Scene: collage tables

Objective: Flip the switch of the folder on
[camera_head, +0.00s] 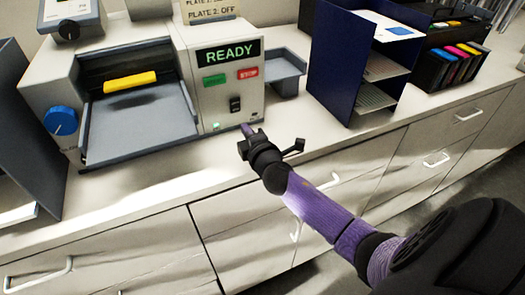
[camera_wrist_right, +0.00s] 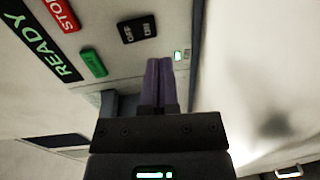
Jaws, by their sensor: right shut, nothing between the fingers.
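The folder (camera_head: 185,90) is a beige machine on the counter with a lit READY display (camera_head: 227,53). Its black rocker switch (camera_head: 235,103) is on the front panel, and it also shows in the right wrist view (camera_wrist_right: 138,29) with ON and OFF labels. A small green lamp (camera_head: 216,125) glows below it, seen also in the wrist view (camera_wrist_right: 180,56). My right gripper (camera_head: 247,131) is shut and empty, its purple fingers (camera_wrist_right: 160,72) just below the switch and apart from it. The rocker's exact tilt is hard to tell. My left gripper is not in view.
A green button (camera_head: 215,81) and a red STOP button (camera_head: 248,73) sit above the switch. A grey side tray (camera_head: 283,72) and a dark blue shelf rack (camera_head: 337,60) stand to the right. The counter front (camera_head: 130,185) is clear.

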